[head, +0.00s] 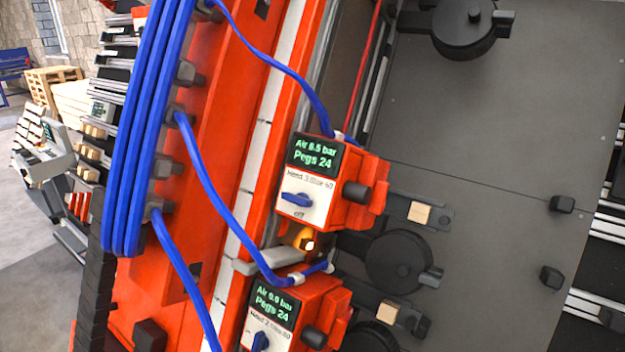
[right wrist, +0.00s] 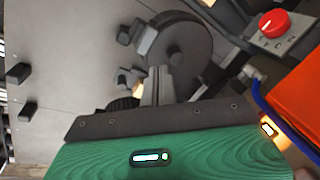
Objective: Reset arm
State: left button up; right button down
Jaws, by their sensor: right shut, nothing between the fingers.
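In the right wrist view my right gripper (right wrist: 157,88) is shut, its pale grey fingers together with nothing between them. Its tips point toward a dark round drum (right wrist: 182,52); I cannot tell whether they touch it. Neither gripper can be made out in the head view. There, an upper red control box (head: 350,205) shows "Air 0.5 bar Pegs 24", with its blue knob (head: 297,199) lying sideways. A lower red control box (head: 312,292) shows "Air 0.0 bar Pegs 24", with its blue knob (head: 260,342) upright.
Blue hoses (head: 215,205) loop across the red gantry beam (head: 232,90) to the boxes. A grey panel (head: 510,110) with drums and dark blocks stands at the right. The wrist view shows a red knob (right wrist: 274,22) and an orange housing (right wrist: 298,95) at the right.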

jog(key=s+d+r+m+g+y, duration=0.1)
jog(key=s+d+g+y, duration=0.5)
jog(key=s, duration=1.1)
notch_tip(320, 180, down, 36)
jog(key=d+g+h+b, duration=0.2)
jog(key=d+g+b, duration=0.1)
jog(key=b, duration=0.2)
jog(key=s+d+f+b, duration=0.1)
jog(key=s+f+b, duration=0.1)
jog(key=s+f, duration=0.8)
jog(key=s+d+f+b, duration=0.2)
jog(key=s+f+b, duration=0.1)
jog(key=s+f, duration=0.7)
notch_tip(320, 180, down, 5)
jog(key=shift+d+r+g, duration=0.15)
jog(key=shift+d+g, duration=0.05)
jog(key=shift+g, duration=0.2)
